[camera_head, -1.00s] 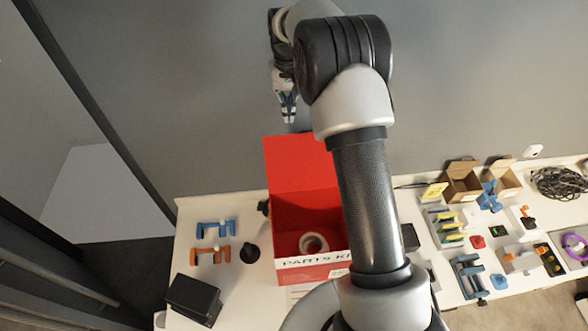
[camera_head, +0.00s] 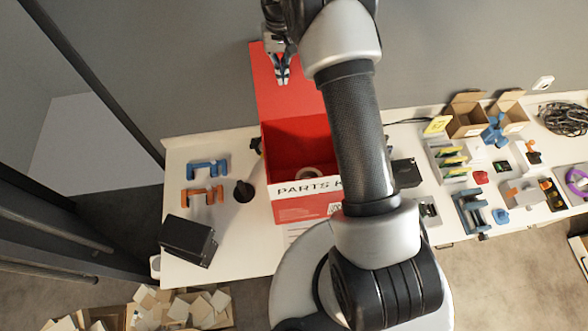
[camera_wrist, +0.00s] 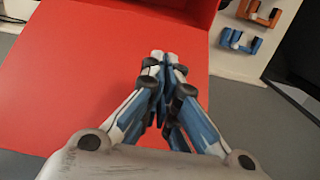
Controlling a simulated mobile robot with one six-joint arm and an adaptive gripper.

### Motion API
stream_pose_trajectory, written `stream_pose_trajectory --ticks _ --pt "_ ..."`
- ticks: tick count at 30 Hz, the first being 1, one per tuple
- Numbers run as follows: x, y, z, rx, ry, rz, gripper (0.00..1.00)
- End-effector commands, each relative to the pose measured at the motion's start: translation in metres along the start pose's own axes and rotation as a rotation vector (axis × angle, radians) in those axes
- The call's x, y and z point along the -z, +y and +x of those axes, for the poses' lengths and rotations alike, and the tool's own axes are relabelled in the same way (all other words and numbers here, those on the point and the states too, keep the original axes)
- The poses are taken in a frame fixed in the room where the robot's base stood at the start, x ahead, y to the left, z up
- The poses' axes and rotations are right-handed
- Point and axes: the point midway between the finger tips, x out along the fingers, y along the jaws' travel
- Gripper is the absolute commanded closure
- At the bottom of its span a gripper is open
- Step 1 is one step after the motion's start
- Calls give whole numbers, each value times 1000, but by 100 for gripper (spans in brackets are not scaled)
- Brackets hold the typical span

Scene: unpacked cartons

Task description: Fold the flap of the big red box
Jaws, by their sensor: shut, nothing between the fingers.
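The big red box (camera_head: 296,210) stands on the white table, marked "PARTS K…" on its white front band. Its large red flap (camera_head: 268,88) stands open at the back, rising toward the wall. A roll of tape (camera_head: 312,173) lies inside the box. My gripper (camera_head: 282,82) is in front of the flap's upper part in the head view, fingers shut and empty. In the wrist view my gripper (camera_wrist: 163,58) points along the flap (camera_wrist: 80,75), which fills much of the picture. Whether the fingers touch the flap I cannot tell. My arm hides the box's right side.
Blue (camera_head: 208,168) and orange (camera_head: 203,195) brackets and a black box (camera_head: 188,240) stand left of the red box. Open cardboard cartons (camera_head: 467,115) and several small parts lie to the right. A grey wall (camera_head: 180,60) is behind the table.

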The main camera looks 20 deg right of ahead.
Motion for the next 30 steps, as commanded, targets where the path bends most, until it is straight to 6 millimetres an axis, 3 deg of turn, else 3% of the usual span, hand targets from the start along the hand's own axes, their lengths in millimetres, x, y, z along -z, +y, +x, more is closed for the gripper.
stream_pose_trajectory --ticks 2,11,18,30 --pt "-2 -1 -14 4 39 -1 100" --pt "-49 -1 -24 3 45 -2 100" --pt "-87 0 -20 3 46 -1 100" --pt "-146 0 6 3 46 -1 100"
